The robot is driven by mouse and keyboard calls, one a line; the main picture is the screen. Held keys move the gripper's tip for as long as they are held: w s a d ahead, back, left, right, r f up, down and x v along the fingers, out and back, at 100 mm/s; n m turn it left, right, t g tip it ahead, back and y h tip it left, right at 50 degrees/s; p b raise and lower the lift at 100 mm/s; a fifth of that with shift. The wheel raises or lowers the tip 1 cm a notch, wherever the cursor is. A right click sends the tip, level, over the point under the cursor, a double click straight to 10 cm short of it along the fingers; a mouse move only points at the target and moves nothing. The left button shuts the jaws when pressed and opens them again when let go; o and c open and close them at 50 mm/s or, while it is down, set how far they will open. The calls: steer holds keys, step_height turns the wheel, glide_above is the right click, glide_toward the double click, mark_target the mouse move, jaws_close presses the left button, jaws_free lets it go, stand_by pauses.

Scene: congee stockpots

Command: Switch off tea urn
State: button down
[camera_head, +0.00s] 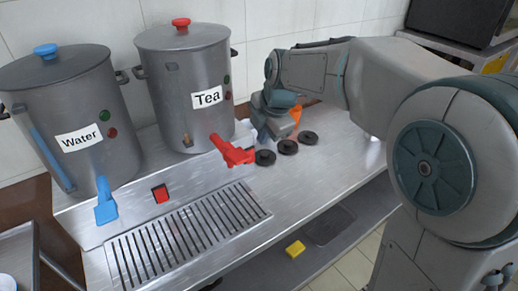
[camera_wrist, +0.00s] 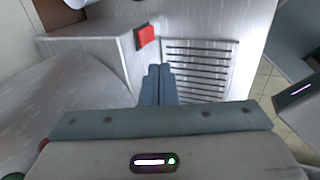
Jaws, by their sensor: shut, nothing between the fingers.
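The tea urn (camera_head: 185,90) is a grey metal pot with a red lid knob and a "Tea" label. A green button (camera_head: 227,79) and a red button (camera_head: 228,95) sit on its right side. Its red tap (camera_head: 232,150) points forward. My gripper (camera_head: 268,137) is shut and empty, pointing down just right of the urn and behind the tap. In the wrist view, my closed fingers (camera_wrist: 159,70) lie beside a large grey curved surface, apparently the urn (camera_wrist: 65,105). Red and green spots show at that view's lower left edge, partly hidden.
The water urn (camera_head: 70,115) with a blue tap (camera_head: 105,202) stands left. A red switch (camera_head: 160,194) is on the counter's front face, above a drain grille (camera_head: 185,235). Several black discs (camera_head: 287,147) and an orange object (camera_head: 296,114) are near my gripper.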

steer(key=shift+v, duration=1.35)
steer(key=shift+w+a+r, duration=0.1)
steer(key=shift+w, duration=0.1)
